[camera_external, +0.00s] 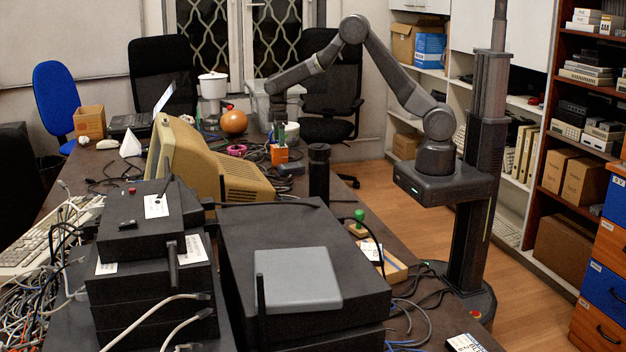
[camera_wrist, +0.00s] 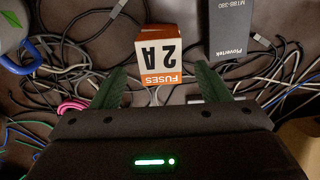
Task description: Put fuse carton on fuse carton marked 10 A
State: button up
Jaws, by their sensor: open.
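A small orange and white carton (camera_wrist: 160,50) printed "FUSES 2 A" stands on the dark table in the wrist view. It also shows in the external view as an orange box (camera_external: 279,155) below the end of my arm. My gripper (camera_wrist: 162,84) is open, with its green fingers apart on the left and right of the carton's near side. In the external view my gripper (camera_external: 281,133) is just above the orange box. I cannot make out a carton marked 10 A in either view.
A dark Plovertek box (camera_wrist: 231,30) lies right of the carton, with loose cables around both. A pink cable coil (camera_external: 237,150) and an orange ball (camera_external: 233,121) are nearby. An old beige monitor (camera_external: 225,175) and black equipment (camera_external: 290,235) fill the nearer table.

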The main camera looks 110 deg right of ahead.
notch_tip(320, 180, up, 8)
dwell(0.4)
